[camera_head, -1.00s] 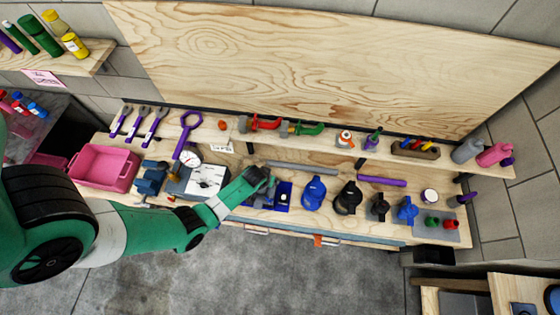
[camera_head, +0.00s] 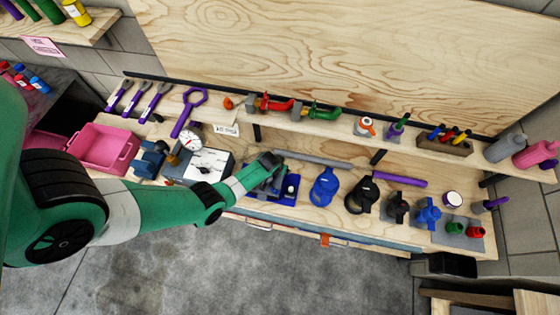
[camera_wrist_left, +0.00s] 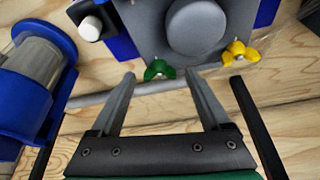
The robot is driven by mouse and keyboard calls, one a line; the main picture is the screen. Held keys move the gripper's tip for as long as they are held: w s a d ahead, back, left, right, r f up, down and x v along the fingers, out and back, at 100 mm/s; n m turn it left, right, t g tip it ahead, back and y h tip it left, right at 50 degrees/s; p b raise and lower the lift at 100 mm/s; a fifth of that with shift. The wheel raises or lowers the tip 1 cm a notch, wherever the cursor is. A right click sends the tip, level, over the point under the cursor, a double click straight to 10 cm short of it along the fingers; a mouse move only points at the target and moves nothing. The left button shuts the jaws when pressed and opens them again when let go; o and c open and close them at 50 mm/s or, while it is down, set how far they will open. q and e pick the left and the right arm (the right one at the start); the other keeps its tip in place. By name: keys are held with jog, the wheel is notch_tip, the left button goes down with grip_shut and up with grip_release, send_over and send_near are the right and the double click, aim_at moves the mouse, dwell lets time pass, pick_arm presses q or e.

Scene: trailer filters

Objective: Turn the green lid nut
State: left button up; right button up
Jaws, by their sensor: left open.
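The green lid nut (camera_wrist_left: 159,70) is a small winged nut at the near edge of a grey lid (camera_wrist_left: 150,20) in the left wrist view. My left gripper (camera_wrist_left: 161,78) is open, with one finger on each side of the green nut and a visible gap to both. Whether the fingertips are level with the nut I cannot tell. A yellow winged nut (camera_wrist_left: 238,52) sits right of the right finger. In the head view my left gripper (camera_head: 270,163) is over the blue unit (camera_head: 288,190) on the bench, hiding part of it. My right gripper is not in view.
A blue and grey cylinder (camera_wrist_left: 35,75) stands close left of the fingers. On the bench, a gauge box (camera_head: 208,165) is to the left and blue (camera_head: 323,190) and black (camera_head: 360,195) housings to the right. A shelf with tools (camera_head: 300,122) runs behind.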

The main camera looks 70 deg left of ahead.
pick_arm(q)
grip_shut()
